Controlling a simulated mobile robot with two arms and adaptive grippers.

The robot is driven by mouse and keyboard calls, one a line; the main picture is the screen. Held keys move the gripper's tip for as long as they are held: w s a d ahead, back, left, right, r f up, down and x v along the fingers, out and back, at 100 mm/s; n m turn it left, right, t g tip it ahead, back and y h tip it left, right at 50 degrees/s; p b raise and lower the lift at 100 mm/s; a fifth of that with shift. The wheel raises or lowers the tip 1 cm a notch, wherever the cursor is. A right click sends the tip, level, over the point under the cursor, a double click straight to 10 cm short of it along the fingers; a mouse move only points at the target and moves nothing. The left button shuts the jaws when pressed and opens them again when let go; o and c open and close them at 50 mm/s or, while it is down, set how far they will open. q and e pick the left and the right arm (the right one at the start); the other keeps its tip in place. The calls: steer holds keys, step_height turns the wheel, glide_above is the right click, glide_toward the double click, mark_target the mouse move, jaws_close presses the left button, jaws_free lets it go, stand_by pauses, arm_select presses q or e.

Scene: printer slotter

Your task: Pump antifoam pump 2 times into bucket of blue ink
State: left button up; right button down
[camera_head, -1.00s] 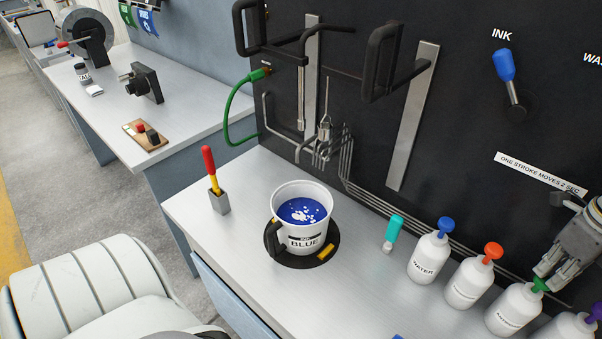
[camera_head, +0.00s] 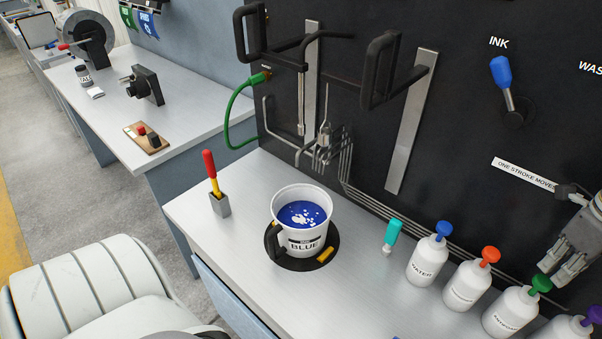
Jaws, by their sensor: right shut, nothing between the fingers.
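The bucket of blue ink (camera_head: 306,240) is white with a "BLUE" label and a black handle. It stands upright on a dark round base on the bench, with white foam patches on the ink. The antifoam pump (camera_head: 513,311) is a white bottle with a green pump head, in the bottle row at lower right; its label is partly readable. My right gripper (camera_head: 554,274) is shut and empty, its fingertips just above and right of the green head, with a small gap apparent.
Beside the antifoam stand a blue-topped water bottle (camera_head: 427,263), an orange-topped bottle (camera_head: 466,286) and a purple-topped bottle (camera_head: 568,328). A teal-capped item (camera_head: 391,238) and a red-handled tool in a holder (camera_head: 216,190) flank the bucket. Pipes and black handles line the dark panel (camera_head: 460,120) behind.

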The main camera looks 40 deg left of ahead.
step_height(320, 180, up, 6)
steer(key=p, duration=0.2)
steer(key=shift+p, duration=0.35)
stand_by(0.6)
